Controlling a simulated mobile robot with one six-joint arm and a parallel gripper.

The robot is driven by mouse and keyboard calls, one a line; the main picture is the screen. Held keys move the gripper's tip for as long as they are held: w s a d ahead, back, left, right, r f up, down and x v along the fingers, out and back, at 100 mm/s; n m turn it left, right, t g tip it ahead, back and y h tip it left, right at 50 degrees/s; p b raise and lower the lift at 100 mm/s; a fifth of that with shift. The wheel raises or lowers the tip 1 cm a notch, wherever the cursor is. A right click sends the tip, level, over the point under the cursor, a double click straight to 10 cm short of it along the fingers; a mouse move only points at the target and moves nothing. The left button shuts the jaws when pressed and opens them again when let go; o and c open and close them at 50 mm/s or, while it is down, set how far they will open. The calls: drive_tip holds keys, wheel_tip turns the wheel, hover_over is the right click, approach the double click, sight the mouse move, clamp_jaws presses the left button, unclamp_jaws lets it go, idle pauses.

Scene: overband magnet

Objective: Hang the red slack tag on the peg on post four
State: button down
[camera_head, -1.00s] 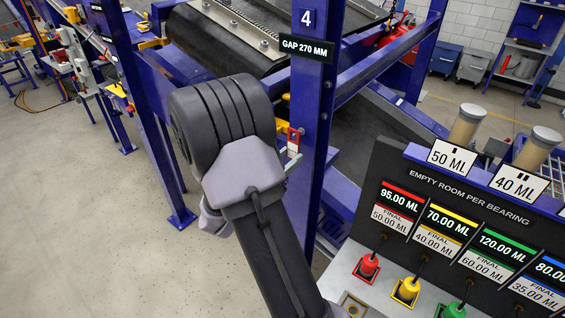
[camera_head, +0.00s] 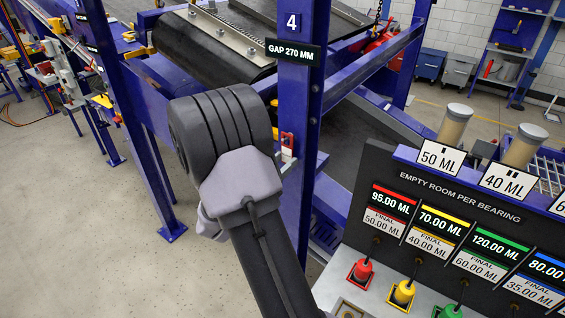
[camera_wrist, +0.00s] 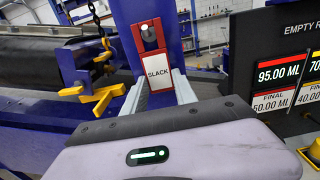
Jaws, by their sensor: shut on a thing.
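The red slack tag (camera_wrist: 154,66) has a white label reading SLACK and stands upright between the fingers of my gripper (camera_wrist: 159,84), which are shut on it. In the head view the tag (camera_head: 287,139) shows as a small red piece in front of post four (camera_head: 297,110), a blue post marked 4. My arm hides most of the gripper there. In the wrist view a pale round peg end (camera_wrist: 148,34) shows at the tag's red upper part, against the post. I cannot tell whether it passes through the tag's hole.
A yellow hooked bracket with a chain (camera_wrist: 101,92) is left of the tag. A black bearing panel (camera_head: 455,215) with coloured grease fittings stands right of the post. A blue rail (camera_head: 375,65) runs from the post. The floor at left (camera_head: 90,230) is clear.

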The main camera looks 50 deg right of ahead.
drive_tip(key=c, duration=0.9)
unclamp_jaws()
drive_tip(key=s+a+p, duration=0.1)
drive_tip(key=s+a, duration=0.1)
drive_tip(key=a, duration=1.5)
drive_tip(key=s+a+f+m+g+y+b, duration=0.25)
drive_tip(key=s+f+m+y+b, duration=0.2)
drive_tip(key=s+m, duration=0.25)
drive_tip(key=s+a+f+m+g+y+b, duration=0.2)
drive_tip(key=s+a+f+m+y+b, duration=0.1)
drive_tip(key=s+f+m+y+b, duration=0.25)
drive_tip(key=a+r+m+t+y+b, duration=0.1)
drive_tip(key=a+m+t+y+b, duration=0.5)
drive_tip(key=a, duration=1.1)
drive_tip(key=m+t+y, duration=0.2)
drive_tip(key=m+y, duration=0.2)
drive_tip(key=m, duration=0.1)
drive_tip(key=shift+w+r+t, duration=0.15)
drive_tip(key=shift+r+t, duration=0.15)
drive_tip(key=shift+t, duration=0.05)
